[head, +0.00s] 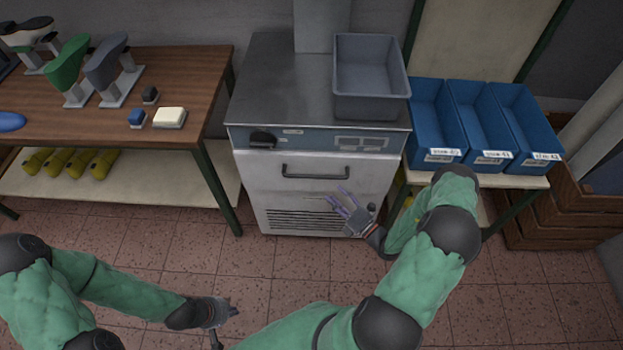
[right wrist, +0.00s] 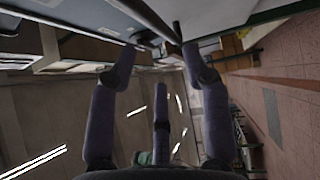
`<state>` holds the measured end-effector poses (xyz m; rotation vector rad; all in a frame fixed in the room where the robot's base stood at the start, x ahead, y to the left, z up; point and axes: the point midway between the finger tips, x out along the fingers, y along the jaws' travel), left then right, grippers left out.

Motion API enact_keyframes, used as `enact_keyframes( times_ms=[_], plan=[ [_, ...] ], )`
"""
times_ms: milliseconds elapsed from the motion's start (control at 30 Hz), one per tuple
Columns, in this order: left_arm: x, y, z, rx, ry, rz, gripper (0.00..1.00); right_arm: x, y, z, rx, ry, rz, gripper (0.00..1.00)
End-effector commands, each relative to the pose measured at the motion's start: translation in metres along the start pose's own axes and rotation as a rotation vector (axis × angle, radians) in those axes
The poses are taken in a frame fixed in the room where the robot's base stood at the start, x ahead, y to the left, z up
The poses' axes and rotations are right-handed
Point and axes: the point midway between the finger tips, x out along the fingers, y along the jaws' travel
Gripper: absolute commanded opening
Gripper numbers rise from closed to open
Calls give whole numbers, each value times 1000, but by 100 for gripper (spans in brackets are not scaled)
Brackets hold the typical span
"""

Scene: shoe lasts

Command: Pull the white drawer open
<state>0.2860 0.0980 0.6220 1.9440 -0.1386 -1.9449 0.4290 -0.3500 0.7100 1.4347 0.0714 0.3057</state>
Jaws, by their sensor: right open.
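The white drawer (head: 265,190) is the pale front panel of the metal cabinet, and it looks shut, flush with the cabinet. Its dark bar handle (head: 315,171) runs across its upper part. My right gripper (head: 338,203) is open and empty, in front of the drawer, below and to the right of the handle in the head view. Its spread purple fingers also show in the right wrist view (right wrist: 158,65); I cannot tell whether the bar beyond them is the handle. My left gripper (head: 226,325) is low over the floor, apart from the cabinet, with its fingers apart and empty.
A grey bin (head: 371,107) stands on the cabinet top. A wooden table (head: 190,80) with shoe lasts is on the left. Several blue bins (head: 487,122) stand on a rack close to my right arm. The tiled floor (head: 255,258) before the cabinet is clear.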

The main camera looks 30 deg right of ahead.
Motion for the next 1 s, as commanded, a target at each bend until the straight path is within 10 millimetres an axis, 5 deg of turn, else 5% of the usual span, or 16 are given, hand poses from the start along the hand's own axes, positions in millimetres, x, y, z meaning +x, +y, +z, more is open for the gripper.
enact_keyframes(
  times_ms=[167,633,1000],
  plan=[
    [4,-1,0,0,1,0,0,12,0,4,1,-12,6,49],
    [21,-8,-1,0,0,0,0,89,0,3,0,-8,5,49],
    [24,-9,-1,0,0,0,0,107,1,4,2,-10,3,49]
  ],
)
